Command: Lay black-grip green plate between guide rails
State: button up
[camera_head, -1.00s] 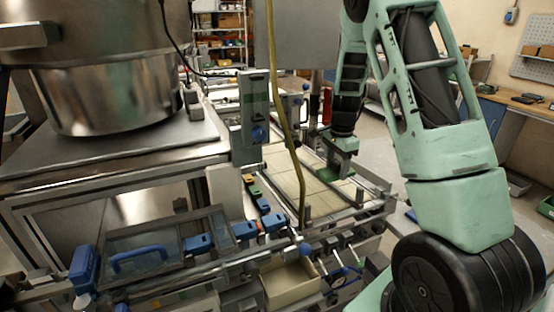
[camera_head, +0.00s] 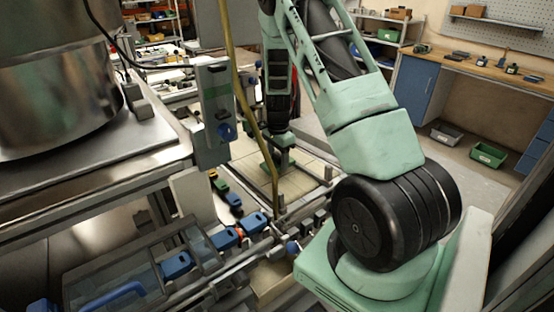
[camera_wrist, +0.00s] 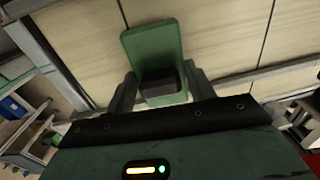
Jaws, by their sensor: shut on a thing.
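My gripper (camera_wrist: 160,88) is shut on the black grip (camera_wrist: 162,88) of the green plate (camera_wrist: 153,42), which extends beyond the fingers in the wrist view. In the head view my gripper (camera_head: 279,157) is small, with the green plate partly hidden under it, over the pale panelled bed (camera_head: 296,186). Metal guide rails edge this bed; one rail (camera_head: 315,198) runs along its near right side. In the wrist view pale panels (camera_wrist: 225,30) with dark seams lie behind the plate. I cannot tell whether the plate touches them.
A grey post with a blue knob (camera_head: 226,131) and a hanging yellow hose (camera_head: 246,105) stand left of my arm. A large steel drum (camera_head: 55,75) is at the left. Blue-capped clamps (camera_head: 224,239) line the bed's near left side. Open floor (camera_head: 445,190) lies to the right.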

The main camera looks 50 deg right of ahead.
aim_at(278, 154)
jog(key=shift+f, duration=0.9)
jog(key=shift+f, duration=0.3)
jog(key=o, duration=1)
jog(key=shift+r, duration=0.1)
jog(key=shift+r, duration=0.3)
notch_tip(278, 154, up, 12)
jog(key=b, duration=0.3)
jog(key=shift+f, duration=0.1)
